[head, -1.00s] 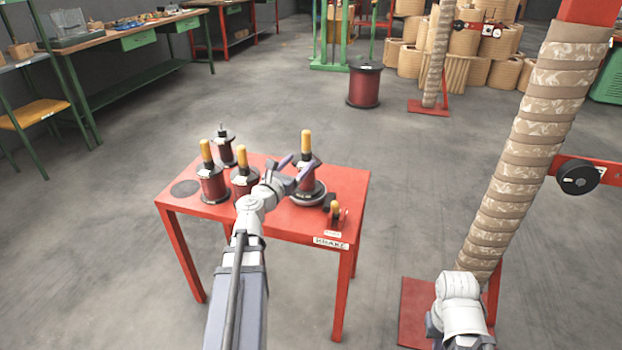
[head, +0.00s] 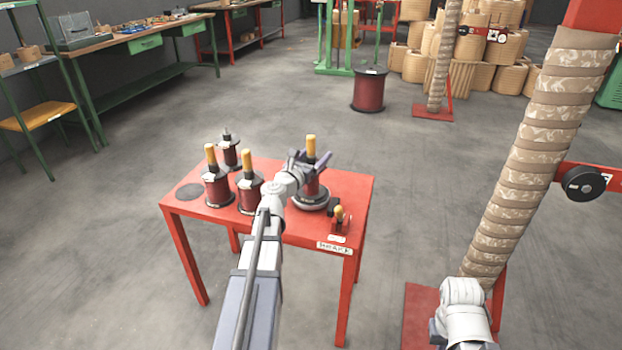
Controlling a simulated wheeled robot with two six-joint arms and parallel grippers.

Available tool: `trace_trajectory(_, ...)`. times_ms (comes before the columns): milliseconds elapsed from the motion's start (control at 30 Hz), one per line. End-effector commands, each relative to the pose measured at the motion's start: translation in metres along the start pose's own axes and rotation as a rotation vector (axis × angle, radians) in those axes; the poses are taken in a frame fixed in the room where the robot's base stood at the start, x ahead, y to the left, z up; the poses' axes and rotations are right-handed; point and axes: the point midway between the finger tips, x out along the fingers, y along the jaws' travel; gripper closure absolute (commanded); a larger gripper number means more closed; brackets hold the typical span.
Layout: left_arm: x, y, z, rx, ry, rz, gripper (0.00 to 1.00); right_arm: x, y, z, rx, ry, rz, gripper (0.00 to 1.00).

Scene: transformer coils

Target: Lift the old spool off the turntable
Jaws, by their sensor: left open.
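The old spool (head: 312,186) is dark red with a yellow handle (head: 311,147) on top. It stands upright on the grey round turntable (head: 311,203) on the red table (head: 345,190). My left gripper (head: 313,160) is open, with its purple-grey fingers at the top of this spool, around or just beside the lower part of the handle. I cannot tell whether they touch it. The gripper hides part of the spool's upper flange. My right arm shows at the lower right, but its gripper fingers are not visible.
Two spools with yellow handles (head: 216,188) (head: 249,182) and one spool with a bare top (head: 229,153) stand left of the turntable. A dark round pad (head: 189,191) lies at the table's left. A tall wrapped column (head: 520,160) stands right.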

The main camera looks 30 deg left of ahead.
Motion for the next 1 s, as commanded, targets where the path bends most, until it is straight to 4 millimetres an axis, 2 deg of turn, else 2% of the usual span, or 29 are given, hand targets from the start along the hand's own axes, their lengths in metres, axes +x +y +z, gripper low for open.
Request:
trace_trajectory(167, -0.0009, -0.0003, 0.0, 0.0, 0.0, 0.0, 0.28, 0.0, 0.0, 0.0, 0.0, 0.0, 0.0, 1.0)
trace_trajectory(800, -0.0011, -0.0002, 0.0, 0.0, 0.0, 0.0, 1.0, 0.0, 0.0, 0.0, 0.0, 0.0, 0.0, 1.0)
trace_trajectory(1000, -0.0011, -0.0002, 0.0, 0.0, 0.0, 0.0, 1.0, 0.0, 0.0, 0.0, 0.0, 0.0, 0.0, 1.0)
